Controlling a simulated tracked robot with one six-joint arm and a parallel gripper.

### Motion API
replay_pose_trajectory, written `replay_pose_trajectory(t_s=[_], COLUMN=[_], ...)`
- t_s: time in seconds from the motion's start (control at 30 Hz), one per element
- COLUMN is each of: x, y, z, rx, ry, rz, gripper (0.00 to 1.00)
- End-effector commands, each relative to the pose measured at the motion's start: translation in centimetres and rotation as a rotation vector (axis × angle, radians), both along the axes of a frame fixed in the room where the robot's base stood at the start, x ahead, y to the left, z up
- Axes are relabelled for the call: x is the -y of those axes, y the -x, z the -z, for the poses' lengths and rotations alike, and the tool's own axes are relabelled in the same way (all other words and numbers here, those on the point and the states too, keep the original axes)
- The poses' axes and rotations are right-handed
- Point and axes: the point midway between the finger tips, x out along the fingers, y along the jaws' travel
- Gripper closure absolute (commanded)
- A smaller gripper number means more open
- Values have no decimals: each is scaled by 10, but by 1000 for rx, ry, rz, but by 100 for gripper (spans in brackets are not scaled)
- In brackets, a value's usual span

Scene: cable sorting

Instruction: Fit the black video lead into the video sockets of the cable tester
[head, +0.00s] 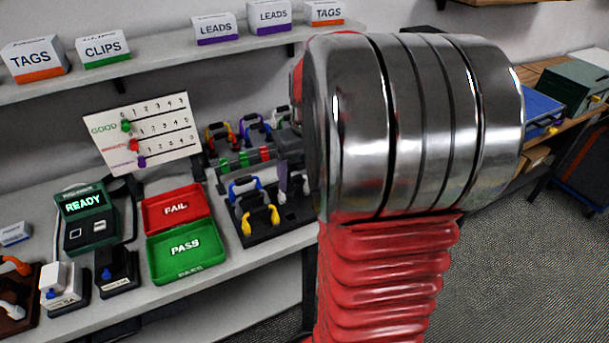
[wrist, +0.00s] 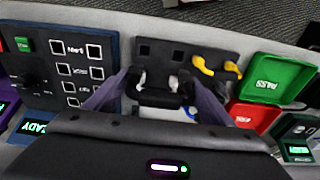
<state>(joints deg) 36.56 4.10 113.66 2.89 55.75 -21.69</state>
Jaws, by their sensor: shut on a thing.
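My gripper (wrist: 158,84) is shut on a black lead (wrist: 160,98) with pale plug ends, seen between the two fingers in the wrist view. The lead is above or close to a dark socket block (wrist: 212,57); whether it touches is unclear. In the head view my gripper is mostly behind my arm, over the same block (head: 266,232). A green-cased tester (head: 85,212) reading READY, with two square sockets, stands at the left; its edge shows in the wrist view (wrist: 297,130). A panel (wrist: 65,65) with several sockets is at the wrist view's left. Which one has the video sockets I cannot tell.
Yellow leads (head: 262,219) and a blue lead (head: 245,186) sit on the block. A red FAIL tray (head: 176,207) and a green PASS tray (head: 186,247) lie between block and tester. Coloured leads on a rack and a white counter board (head: 142,134) stand behind.

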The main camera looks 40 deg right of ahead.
Motion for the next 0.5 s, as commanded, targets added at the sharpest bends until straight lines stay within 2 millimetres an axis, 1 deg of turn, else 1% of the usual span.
replay_pose_trajectory(t_s=[0.27, 0.5], x=[0, 0], y=[0, 0], z=[0, -9], rx=[0, 0], ry=[0, 0], rz=[0, 0], gripper=[47, 47])
